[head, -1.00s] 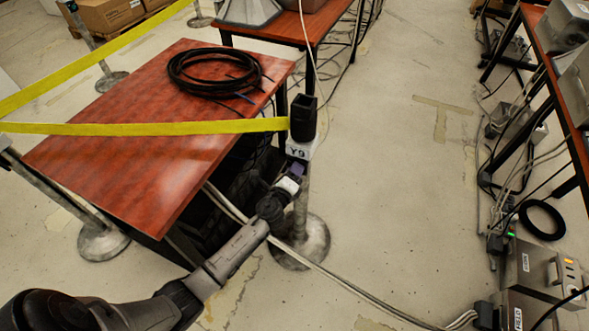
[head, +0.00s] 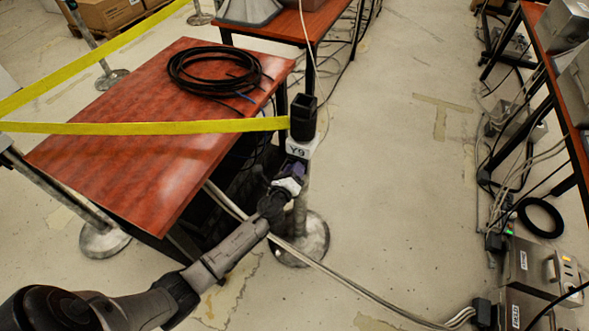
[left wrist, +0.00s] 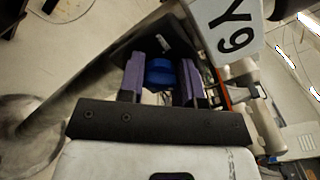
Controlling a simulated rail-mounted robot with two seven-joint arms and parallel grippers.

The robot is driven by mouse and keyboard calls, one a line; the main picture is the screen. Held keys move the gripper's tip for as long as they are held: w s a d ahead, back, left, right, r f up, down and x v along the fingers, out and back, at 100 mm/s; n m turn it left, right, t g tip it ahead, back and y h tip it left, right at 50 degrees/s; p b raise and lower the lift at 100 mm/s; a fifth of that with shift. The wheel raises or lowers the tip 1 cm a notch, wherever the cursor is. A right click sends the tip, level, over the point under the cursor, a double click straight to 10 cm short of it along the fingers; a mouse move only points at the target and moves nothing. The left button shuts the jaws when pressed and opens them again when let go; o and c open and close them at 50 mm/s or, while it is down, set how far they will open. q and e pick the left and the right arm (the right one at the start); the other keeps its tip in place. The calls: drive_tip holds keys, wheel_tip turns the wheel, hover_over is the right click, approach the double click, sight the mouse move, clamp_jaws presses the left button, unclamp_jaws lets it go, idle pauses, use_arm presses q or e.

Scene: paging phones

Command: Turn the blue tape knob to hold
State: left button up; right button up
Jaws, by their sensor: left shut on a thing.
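The blue tape knob (left wrist: 160,73) sits under the white Y9 label (left wrist: 230,30) on the post in the left wrist view. My left gripper (left wrist: 161,80) has its purple-padded fingers on both sides of the knob and is shut on it. In the head view my left gripper (head: 291,176) is at the post, just below the black tape head (head: 304,118) and the Y9 label (head: 299,149). The knob is hidden there behind my gripper. Yellow tape (head: 150,128) runs left from the tape head. My right gripper is not in view.
A red-brown table (head: 130,135) with a black cable coil (head: 212,74) stands left of the post. The post's round base (head: 302,243) rests on the floor, with pale cables (head: 350,288) running past it. Open floor lies to the right, before grey equipment (head: 530,275).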

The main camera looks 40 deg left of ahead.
use_arm(q)
drive_tip(key=o, duration=0.9)
drive_tip(key=shift+s, duration=0.3)
drive_tip(key=p+v, duration=0.1)
drive_tip(key=v, duration=1.2)
drive_tip(key=shift+s+d+r, duration=0.1)
